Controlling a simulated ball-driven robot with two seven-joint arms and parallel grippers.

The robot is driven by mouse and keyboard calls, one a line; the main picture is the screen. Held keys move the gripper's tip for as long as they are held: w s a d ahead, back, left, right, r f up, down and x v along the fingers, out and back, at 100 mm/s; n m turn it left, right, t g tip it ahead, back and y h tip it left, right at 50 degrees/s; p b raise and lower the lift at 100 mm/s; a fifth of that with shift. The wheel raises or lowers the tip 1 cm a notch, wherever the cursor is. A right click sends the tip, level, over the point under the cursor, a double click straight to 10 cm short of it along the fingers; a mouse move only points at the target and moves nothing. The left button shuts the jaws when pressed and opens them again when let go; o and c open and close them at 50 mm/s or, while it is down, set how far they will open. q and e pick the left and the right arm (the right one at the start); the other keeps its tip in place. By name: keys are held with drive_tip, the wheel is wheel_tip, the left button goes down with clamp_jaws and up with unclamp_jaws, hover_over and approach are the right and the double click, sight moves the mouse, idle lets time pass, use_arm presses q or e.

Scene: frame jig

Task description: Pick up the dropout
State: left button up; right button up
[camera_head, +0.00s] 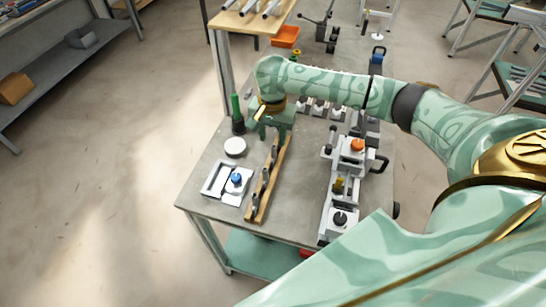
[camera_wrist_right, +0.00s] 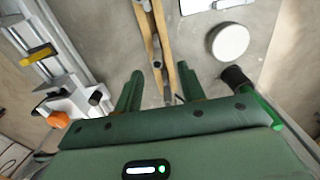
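A narrow wooden rack (camera_head: 273,182) stands on the grey table and holds several small dark metal pieces (camera_head: 265,176) in a row; they look like dropouts, but they are too small to be sure. My right gripper (camera_head: 272,124) is over the far end of the rack, pointing down. In the right wrist view its two green fingers are spread apart (camera_wrist_right: 158,82), with the wooden rack (camera_wrist_right: 170,38) and a small dark piece (camera_wrist_right: 157,64) in line with the gap between them. Nothing is gripped. My left gripper is out of view.
A metal jig (camera_head: 346,190) with an orange knob runs along the table's right side. Bare tabletop separates rack and jig.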

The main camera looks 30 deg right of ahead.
sight(274, 157)
wheel_tip(274, 157, down, 3)
drive_tip(key=shift+w+d+f+b, duration=0.1)
drive_tip(key=shift+w+f+b, duration=0.05)
drive_tip(key=shift+b, duration=0.3)
drive_tip(key=shift+f, duration=0.35)
drive_tip(key=f+b, duration=0.2)
drive_tip(key=f, duration=0.1)
drive_tip(key=f+b, duration=0.1)
drive_tip(key=f, duration=0.1)
drive_tip(key=shift+s, duration=0.4)
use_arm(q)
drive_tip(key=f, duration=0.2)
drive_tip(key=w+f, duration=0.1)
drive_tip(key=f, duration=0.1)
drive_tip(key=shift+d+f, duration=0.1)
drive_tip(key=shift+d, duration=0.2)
use_arm(e)
drive_tip(key=shift+r, duration=0.2)
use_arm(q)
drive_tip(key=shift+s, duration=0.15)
use_arm(e)
clamp_jaws()
